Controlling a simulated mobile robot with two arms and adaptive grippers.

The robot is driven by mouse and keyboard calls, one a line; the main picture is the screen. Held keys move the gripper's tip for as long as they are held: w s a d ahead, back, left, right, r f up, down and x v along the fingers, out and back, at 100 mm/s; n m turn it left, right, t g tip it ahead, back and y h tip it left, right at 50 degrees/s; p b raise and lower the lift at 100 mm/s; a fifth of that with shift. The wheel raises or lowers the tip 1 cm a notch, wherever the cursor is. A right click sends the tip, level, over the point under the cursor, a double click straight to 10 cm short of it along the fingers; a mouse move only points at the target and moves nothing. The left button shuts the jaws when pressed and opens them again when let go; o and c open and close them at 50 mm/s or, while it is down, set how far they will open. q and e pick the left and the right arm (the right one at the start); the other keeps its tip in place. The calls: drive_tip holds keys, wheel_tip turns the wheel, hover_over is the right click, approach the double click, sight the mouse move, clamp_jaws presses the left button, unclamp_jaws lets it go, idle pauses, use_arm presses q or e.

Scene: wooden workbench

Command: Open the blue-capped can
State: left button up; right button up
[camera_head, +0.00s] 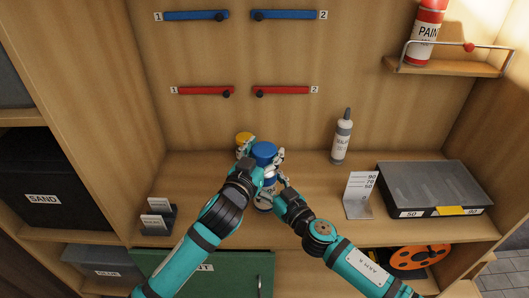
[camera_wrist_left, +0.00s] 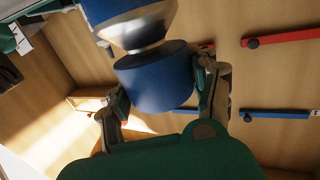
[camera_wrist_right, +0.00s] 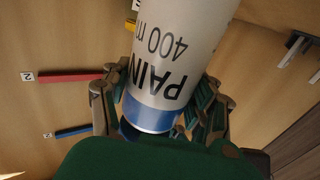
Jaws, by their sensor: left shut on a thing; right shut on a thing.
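The blue-capped can (camera_head: 269,184) stands upright over the workbench near the middle. Its blue cap (camera_head: 263,150) shows at the top. My left gripper (camera_head: 266,160) is shut on the cap, with a finger on each side of the cap (camera_wrist_left: 155,78) in the left wrist view. The can's metallic shoulder (camera_wrist_left: 143,32) meets the cap there; I cannot tell whether the cap is loose. My right gripper (camera_head: 272,197) is shut on the can's body, lower down. In the right wrist view the white body (camera_wrist_right: 175,50) reads "PAIN" and "400 m", between the fingers.
A yellow-capped can (camera_head: 243,138) stands close behind at left. A grey bottle (camera_head: 341,140), a white number card (camera_head: 360,193) and a dark lidded case (camera_head: 435,183) are at right. Small label stands (camera_head: 157,219) are at left. Blue and red bars are on the back wall.

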sight(265, 148)
use_arm(q)
drive_tip(key=shift+r, duration=1.9)
use_arm(e)
drive_tip(key=o, duration=1.8)
drive_tip(key=shift+d, duration=0.1)
drive_tip(key=v, duration=1.2)
